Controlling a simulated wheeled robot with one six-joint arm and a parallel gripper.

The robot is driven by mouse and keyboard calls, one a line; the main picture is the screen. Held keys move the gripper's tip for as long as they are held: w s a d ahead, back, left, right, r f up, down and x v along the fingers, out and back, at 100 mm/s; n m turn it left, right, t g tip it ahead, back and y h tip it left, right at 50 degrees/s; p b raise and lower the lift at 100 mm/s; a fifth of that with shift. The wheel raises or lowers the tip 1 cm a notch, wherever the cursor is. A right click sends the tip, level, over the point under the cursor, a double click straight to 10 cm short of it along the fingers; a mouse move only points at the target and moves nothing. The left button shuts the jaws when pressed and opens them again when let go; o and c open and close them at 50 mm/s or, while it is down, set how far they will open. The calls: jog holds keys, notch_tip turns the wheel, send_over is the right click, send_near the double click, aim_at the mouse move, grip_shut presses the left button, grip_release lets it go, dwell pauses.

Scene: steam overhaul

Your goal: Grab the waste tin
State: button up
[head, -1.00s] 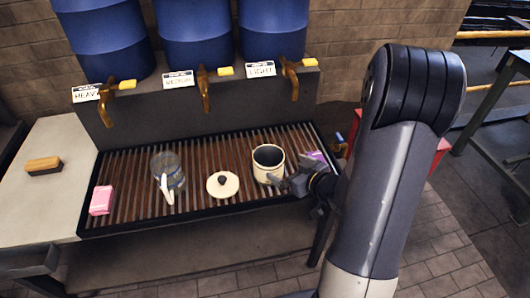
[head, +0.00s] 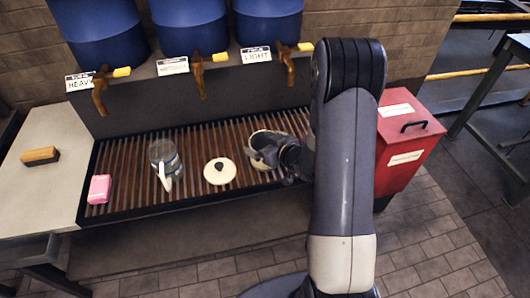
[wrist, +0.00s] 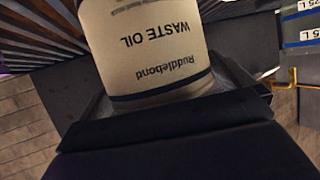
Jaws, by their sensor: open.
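The waste tin (head: 255,156) is an open-topped cream tin standing on the slatted rack, right of the cream lid. In the wrist view the tin (wrist: 150,50) fills the top middle, with "WASTE OIL" and "Ruddlebond" upside down on its label. My gripper (head: 273,154) is at the tin's right front side and hides part of it. Its jaws are open, with one finger on each side of the tin in the wrist view. I cannot tell whether they touch it.
The cream lid (head: 220,171), a clear jug (head: 166,160) and a pink block (head: 99,189) are on the rack (head: 135,165). Blue barrels (head: 268,22) with brass taps hang above it. A brush (head: 40,156) lies on the left counter. A red bin (head: 400,150) stands right of my arm.

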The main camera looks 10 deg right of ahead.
jog(key=shift+c, duration=0.2)
jog(key=c, duration=1)
jog(key=shift+w, duration=0.1)
jog(key=shift+c, duration=0.7)
jog(key=shift+r, duration=0.1)
